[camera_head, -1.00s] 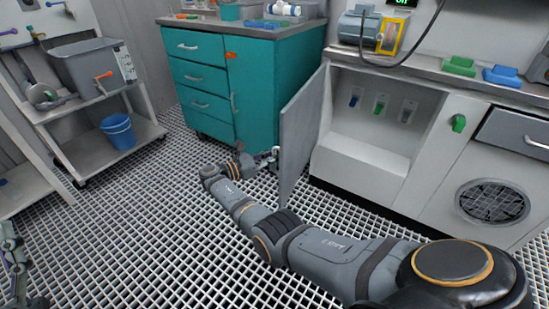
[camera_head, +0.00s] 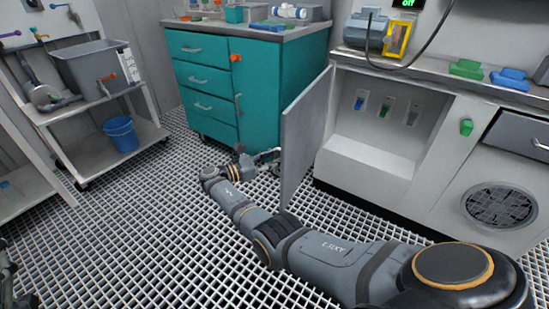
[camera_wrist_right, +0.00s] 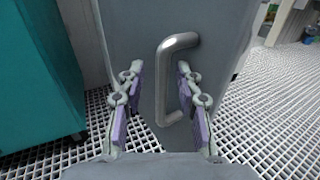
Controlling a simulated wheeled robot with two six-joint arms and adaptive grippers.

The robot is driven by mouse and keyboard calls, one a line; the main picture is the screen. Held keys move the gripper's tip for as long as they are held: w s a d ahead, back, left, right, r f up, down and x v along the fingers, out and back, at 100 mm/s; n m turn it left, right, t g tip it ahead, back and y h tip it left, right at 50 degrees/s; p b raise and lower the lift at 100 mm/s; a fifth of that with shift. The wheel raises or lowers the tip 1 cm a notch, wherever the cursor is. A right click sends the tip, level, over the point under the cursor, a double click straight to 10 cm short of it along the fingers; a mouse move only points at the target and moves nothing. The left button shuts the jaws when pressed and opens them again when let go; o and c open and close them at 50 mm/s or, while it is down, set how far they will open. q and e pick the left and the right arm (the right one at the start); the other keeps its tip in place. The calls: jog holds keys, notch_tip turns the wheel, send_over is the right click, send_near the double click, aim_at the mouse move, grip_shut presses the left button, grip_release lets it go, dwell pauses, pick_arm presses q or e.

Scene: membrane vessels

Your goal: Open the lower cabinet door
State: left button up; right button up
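The lower cabinet door (camera_head: 304,132) is a grey panel standing wide open, swung out from the white cabinet (camera_head: 366,158). Its metal bar handle (camera_wrist_right: 170,85) shows in the right wrist view. My right gripper (camera_head: 268,158) is low in front of the door's outer face. In the right wrist view my right gripper (camera_wrist_right: 160,103) has its fingers spread apart. Contact with the handle cannot be told. Only a dark part of my left arm shows at the lower left edge of the head view; its gripper is out of view.
A teal drawer cabinet (camera_head: 262,100) stands close to the left of the open door. A cart (camera_head: 95,155) with a blue bucket (camera_head: 120,132) is at the far left. The grated floor (camera_head: 150,225) between is clear. Several blue and green items sit on the counter.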

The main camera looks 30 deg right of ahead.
jog(key=shift+d, duration=0.1)
jog(key=shift+r, duration=0.3)
notch_tip(320, 180, up, 9)
jog(key=shift+r, duration=0.2)
dwell(0.4)
